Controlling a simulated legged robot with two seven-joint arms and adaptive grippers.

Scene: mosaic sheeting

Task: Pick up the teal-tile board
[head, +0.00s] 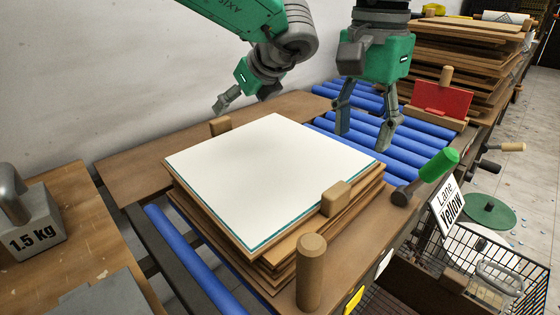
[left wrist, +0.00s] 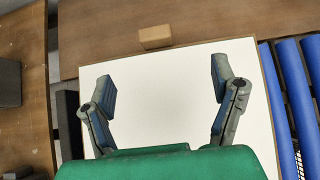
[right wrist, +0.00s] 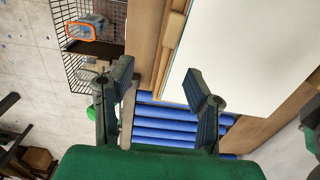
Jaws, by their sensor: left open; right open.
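A white sheet-topped board with a thin teal edge (head: 270,180) lies flat on a stack of brown boards (head: 258,262) in the head view. Its top looks plain white. My left gripper (head: 222,104) is open and empty above the board's far left side; the white top (left wrist: 160,95) lies below its spread fingers in the left wrist view. My right gripper (head: 364,140) is open and empty above the blue rollers by the board's far right corner. In the right wrist view the board (right wrist: 245,60) is on the right, partly behind a finger.
Wooden blocks (head: 336,199) and (head: 220,126) stand at the stack's edges, with a wooden peg (head: 310,272) in front. A green-handled tool (head: 430,174) lies right. Blue rollers (head: 375,135) run behind. A 1.5 kg weight (head: 30,222) sits left. A wire basket (head: 490,270) is lower right.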

